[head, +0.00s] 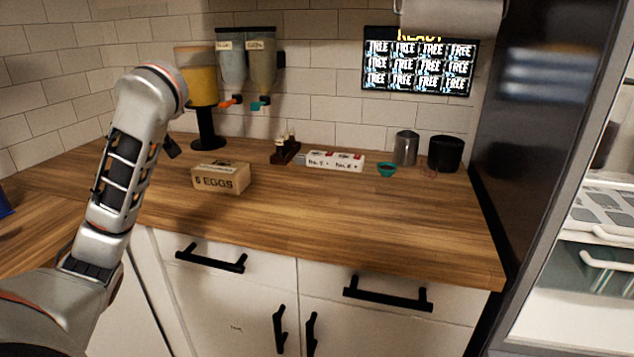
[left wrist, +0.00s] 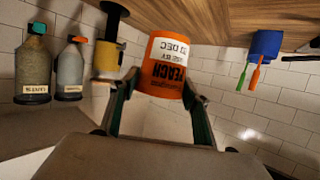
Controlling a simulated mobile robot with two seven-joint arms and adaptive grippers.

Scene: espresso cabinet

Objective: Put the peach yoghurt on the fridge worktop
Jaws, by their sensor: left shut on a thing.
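The peach yoghurt is an orange pot (left wrist: 172,68) with a white label; its lettering reads upside down in the left wrist view. My left gripper (left wrist: 160,92) is shut on it, a finger on each side. In the head view my left arm comes in from the left, and a dark part of the gripper (head: 170,148) shows above the wooden worktop (head: 340,220). The pot is hidden behind my arm there. I cannot tell how far it is from the wood. My right gripper is not in view.
An egg box (head: 221,178), a white carton (head: 335,161), a teal bowl (head: 387,170), a metal cup (head: 405,148) and a black cup (head: 445,153) stand on the worktop. Dispensers (head: 247,60) hang at the back. The worktop's front right is clear. A blue utensil holder (left wrist: 265,45) shows in the wrist view.

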